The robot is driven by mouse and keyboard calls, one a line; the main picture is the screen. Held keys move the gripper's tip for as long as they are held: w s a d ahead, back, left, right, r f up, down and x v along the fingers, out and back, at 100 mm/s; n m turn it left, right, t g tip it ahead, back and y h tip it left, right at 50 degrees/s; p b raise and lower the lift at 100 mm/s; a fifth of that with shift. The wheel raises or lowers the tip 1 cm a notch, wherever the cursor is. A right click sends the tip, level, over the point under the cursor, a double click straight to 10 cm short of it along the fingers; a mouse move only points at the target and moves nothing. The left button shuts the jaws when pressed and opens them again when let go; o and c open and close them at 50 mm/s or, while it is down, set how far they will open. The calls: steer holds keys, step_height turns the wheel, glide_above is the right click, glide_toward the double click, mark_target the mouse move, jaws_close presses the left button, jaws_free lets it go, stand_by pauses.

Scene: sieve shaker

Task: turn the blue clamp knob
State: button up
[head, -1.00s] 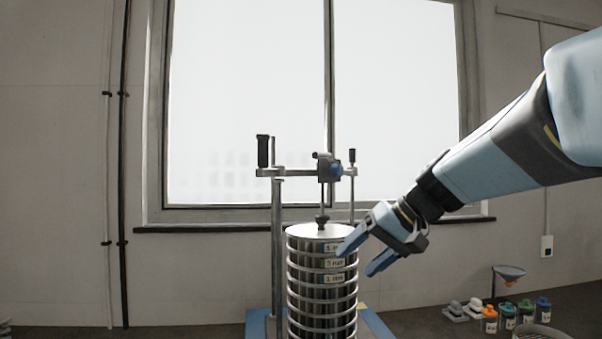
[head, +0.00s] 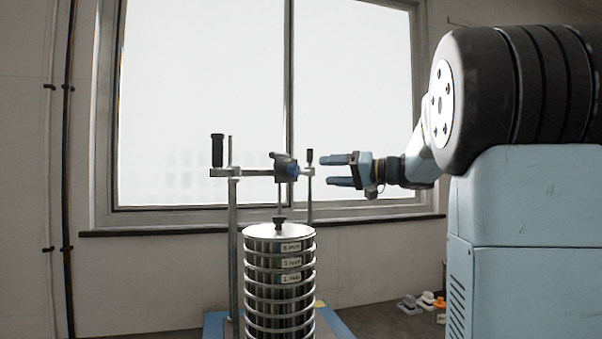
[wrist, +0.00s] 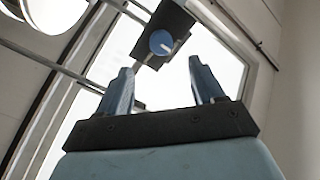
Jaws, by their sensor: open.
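The blue clamp knob (head: 293,170) sits on the right end of a dark clamp block (head: 281,166) on the crossbar above the sieve stack (head: 279,285). In the wrist view the knob (wrist: 161,42) is a round blue face with a pale mark, beyond and between the fingertips. My gripper (head: 341,171) is open and empty, level with the knob and to its right, fingers pointing left at it. A gap lies between the fingertips and the knob. The gripper also shows in the wrist view (wrist: 160,80), fingers spread.
A thin upright rod with a dark top (head: 309,158) stands close to the knob, near my fingertips. The crossbar (head: 250,173) joins a left post with a black handle (head: 217,150).

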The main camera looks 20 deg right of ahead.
mark_target(298, 171)
steer(key=x, duration=0.9)
steer(key=shift+w+a, duration=0.2)
steer(key=shift+a, duration=0.1)
